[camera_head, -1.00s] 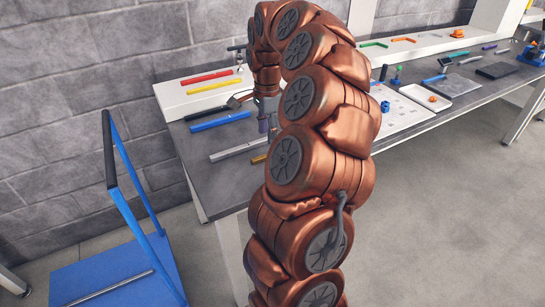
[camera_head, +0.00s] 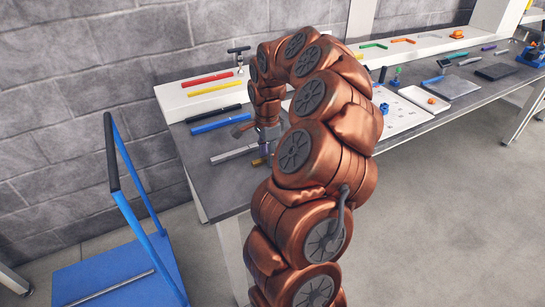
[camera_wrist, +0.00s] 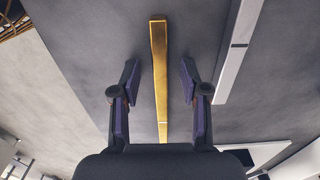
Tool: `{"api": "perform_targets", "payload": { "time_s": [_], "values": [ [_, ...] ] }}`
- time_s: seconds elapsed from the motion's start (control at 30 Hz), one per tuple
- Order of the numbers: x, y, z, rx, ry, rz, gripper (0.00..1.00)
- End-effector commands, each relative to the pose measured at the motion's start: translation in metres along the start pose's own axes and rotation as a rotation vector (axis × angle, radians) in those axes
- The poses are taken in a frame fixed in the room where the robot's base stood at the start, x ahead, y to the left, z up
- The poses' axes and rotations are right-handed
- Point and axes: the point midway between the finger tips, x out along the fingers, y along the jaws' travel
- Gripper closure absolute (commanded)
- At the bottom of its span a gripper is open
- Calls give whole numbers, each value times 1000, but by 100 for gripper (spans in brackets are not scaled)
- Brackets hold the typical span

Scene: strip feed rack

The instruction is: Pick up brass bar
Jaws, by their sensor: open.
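The brass bar (camera_wrist: 159,60) is a long, thin golden bar lying on the dark grey bench top in the wrist view. In the head view only a short end of the brass bar (camera_head: 258,162) shows; my arm hides the rest. My gripper (camera_wrist: 160,80) is open, with one purple-padded finger on each side of the bar and a gap on both sides. The bar runs lengthwise between the fingers and passes under the palm. I cannot tell how high the fingertips are above the bench.
A silver bar (camera_head: 234,153) lies beside the brass bar, near the right finger in the wrist view (camera_wrist: 237,50). Blue (camera_head: 221,122) and black (camera_head: 213,115) bars lie farther back. A white riser (camera_head: 176,103) holds red and yellow bars. A blue cart (camera_head: 120,270) stands left.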

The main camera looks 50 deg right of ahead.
Motion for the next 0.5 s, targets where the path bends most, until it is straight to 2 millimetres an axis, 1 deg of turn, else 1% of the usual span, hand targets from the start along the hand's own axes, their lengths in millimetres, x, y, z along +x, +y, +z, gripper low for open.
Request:
{"api": "perform_targets", "payload": {
  "time_s": [0.03, 0.07, 0.43, 0.47, 0.5],
  "values": [
    [0, 0, 0, 0, 0, 0, 56],
    [0, 0, 0, 0, 0, 0, 59],
    [0, 0, 0, 0, 0, -1, 98],
    [0, 0, 0, 0, 0, -1, 100],
    [0, 0, 0, 0, 0, -1, 100]
  ]
}}
